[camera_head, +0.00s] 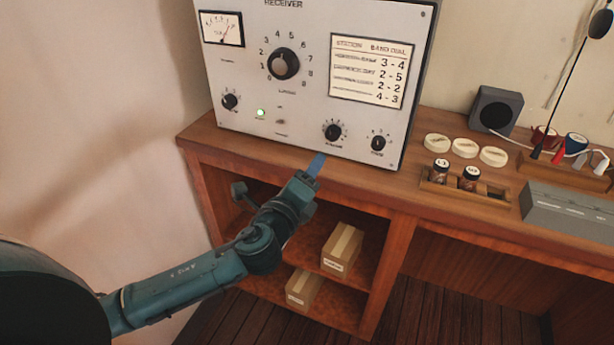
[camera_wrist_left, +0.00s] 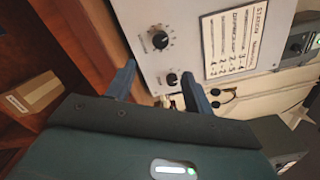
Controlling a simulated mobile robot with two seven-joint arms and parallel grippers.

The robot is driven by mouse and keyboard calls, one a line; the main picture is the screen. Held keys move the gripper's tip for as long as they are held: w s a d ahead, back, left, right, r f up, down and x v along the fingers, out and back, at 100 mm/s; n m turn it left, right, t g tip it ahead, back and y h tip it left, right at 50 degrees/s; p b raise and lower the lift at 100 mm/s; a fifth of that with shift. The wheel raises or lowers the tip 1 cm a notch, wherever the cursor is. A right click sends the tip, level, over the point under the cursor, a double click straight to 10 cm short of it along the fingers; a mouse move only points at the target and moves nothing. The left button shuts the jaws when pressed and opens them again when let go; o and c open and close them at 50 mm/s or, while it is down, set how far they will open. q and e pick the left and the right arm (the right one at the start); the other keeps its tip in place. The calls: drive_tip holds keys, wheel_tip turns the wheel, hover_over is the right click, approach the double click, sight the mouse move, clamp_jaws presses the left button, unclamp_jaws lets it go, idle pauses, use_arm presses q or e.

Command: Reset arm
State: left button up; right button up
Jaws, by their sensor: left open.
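My left gripper (camera_head: 316,166) is in front of the lower edge of the grey receiver panel (camera_head: 312,75), above the desk's front edge. In the left wrist view its two blue fingers stand wide apart, and the gap between them (camera_wrist_left: 158,88) is empty. The panel, with its two lower right knobs, shows beyond the fingers in that view. It cannot be told whether a fingertip touches the panel or the desk. My right gripper is not in either view.
The wooden desk (camera_head: 440,190) has shelves below with two cardboard boxes (camera_head: 342,250). To the right are a small rack with dark jars (camera_head: 468,178), round cream lids (camera_head: 465,148), a speaker (camera_head: 497,108) and a grey box (camera_head: 565,213). A wall is at left.

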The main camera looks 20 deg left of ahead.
use_arm(q)
drive_tip(key=shift+s, duration=0.25)
drive_tip(key=s+d+f+n+g+h, duration=0.1)
drive_tip(key=s+d+f+n+g, duration=0.1)
drive_tip(key=s+f+n, duration=0.8)
drive_tip(key=s+d+f+n+g+h, duration=0.1)
drive_tip(key=s+f+n+g, duration=0.4)
drive_tip(key=s+f+n, duration=0.6)
drive_tip(key=shift+s+d+f+h, duration=0.25)
drive_tip(key=shift+d+f+h, duration=0.05)
drive_tip(key=shift+d+f, duration=0.5)
